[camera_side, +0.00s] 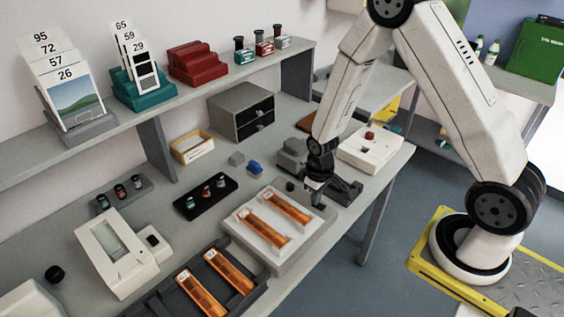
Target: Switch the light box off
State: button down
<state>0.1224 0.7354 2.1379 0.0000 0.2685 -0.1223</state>
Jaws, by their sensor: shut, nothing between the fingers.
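The light box (314,228) is a flat pale slab near the middle of the bench, with two orange film strips (264,229) lying on its top. Its top face looks white; I cannot tell clearly whether it is lit. A small dark knob (290,187) shows by its far edge; I cannot tell whether it belongs to the box. My gripper (319,203) points down at the box's far right corner, shut and empty. I cannot tell whether its tips touch the box. The gripper hides part of that corner.
A dark tray (262,286) with more orange strips lies in front of the box. A black rack (206,198) with small bottles stands to the left. Grey blocks (291,158) and a white device with a red knob (370,150) stand behind my gripper.

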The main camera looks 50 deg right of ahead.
jog(key=shift+r, duration=3.4)
jog(key=shift+s+a+r, duration=0.1)
jog(key=shift+r, duration=0.1)
jog(key=s+a+r+t, duration=0.2)
jog(key=s+a+r, duration=0.2)
jog(key=s+r, duration=0.2)
jog(key=shift+s+r+t, duration=0.3)
jog(key=shift+s+r, duration=0.05)
jog(key=shift+r, duration=1)
